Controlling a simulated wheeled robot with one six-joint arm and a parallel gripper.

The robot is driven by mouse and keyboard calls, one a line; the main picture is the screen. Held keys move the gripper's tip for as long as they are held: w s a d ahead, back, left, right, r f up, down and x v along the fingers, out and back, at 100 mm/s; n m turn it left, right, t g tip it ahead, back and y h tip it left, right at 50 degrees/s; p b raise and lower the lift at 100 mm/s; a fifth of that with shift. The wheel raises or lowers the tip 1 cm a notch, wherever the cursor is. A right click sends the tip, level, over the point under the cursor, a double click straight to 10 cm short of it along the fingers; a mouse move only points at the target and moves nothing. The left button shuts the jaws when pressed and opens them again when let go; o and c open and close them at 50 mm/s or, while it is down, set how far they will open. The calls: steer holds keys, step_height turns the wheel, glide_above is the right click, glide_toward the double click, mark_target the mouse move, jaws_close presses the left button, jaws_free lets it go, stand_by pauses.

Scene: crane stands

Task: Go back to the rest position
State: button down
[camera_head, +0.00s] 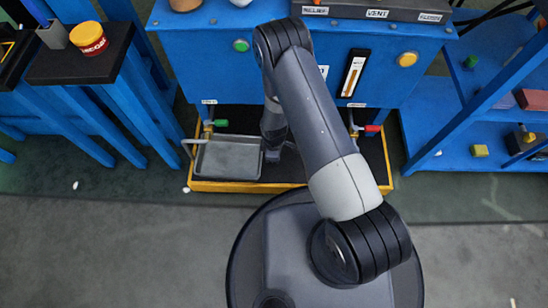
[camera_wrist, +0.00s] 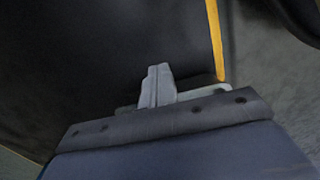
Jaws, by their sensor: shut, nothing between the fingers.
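My gripper (camera_wrist: 157,86) shows in the wrist view with its two grey fingers together and nothing between them. Behind the fingers is a dark surface with a yellow edge (camera_wrist: 216,42). In the head view my arm reaches forward from my base and folds down, and the wrist end hangs low beside the right end of a grey tray. The fingertips are hard to make out there. I cannot tell whether the gripper touches anything.
The grey tray (camera_head: 228,159) lies on a yellow-edged platform (camera_head: 240,187) under the blue cabinet (camera_head: 222,72). Green (camera_head: 221,123) and red (camera_head: 373,128) valve handles stand near it. A blue stand with a red-and-yellow can (camera_head: 90,39) is left; blue shelves (camera_head: 470,105) are right.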

step_height(320, 180, up, 7)
steer(key=p, duration=0.2)
steer(key=shift+f, duration=0.2)
